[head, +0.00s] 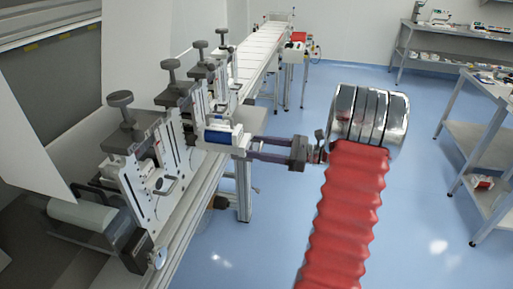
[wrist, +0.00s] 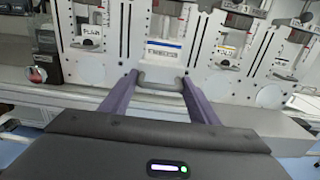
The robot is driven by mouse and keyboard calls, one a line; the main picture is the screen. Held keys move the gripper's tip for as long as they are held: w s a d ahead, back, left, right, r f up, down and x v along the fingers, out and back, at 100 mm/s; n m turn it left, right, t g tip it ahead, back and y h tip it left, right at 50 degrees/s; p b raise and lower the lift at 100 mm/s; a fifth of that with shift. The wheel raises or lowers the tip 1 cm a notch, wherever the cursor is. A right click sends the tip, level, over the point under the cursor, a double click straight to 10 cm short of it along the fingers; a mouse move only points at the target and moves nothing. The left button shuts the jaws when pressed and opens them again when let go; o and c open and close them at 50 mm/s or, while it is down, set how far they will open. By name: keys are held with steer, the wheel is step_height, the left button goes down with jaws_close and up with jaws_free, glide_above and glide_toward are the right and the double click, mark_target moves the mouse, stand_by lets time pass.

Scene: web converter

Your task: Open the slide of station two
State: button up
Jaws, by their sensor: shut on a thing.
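A row of upright white station plates with dark screw knobs stands along the machine at left in the head view. One slide (head: 219,133), white with a blue panel, juts out from this row toward my gripper. In the wrist view the slide's labelled front (wrist: 163,48) is straight ahead, with a grey bar handle (wrist: 162,85) below it. My gripper (head: 247,145) has its two purple fingers on either side of that handle and is shut on it. It also shows in the wrist view (wrist: 160,82). The label is too small to read surely, so I cannot confirm the station number.
Neighbouring station plates (wrist: 95,45) stand close on both sides. A white conveyor (head: 262,48) runs back in the head view. Shelved benches (head: 490,130) stand at right. The blue floor between is clear.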

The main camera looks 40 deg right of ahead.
steer(key=shift+s+d, duration=0.15)
steer(key=shift+s, duration=0.15)
steer(key=o, duration=1.5)
steer(key=v, duration=1.3)
steer(key=shift+s+d, duration=0.3)
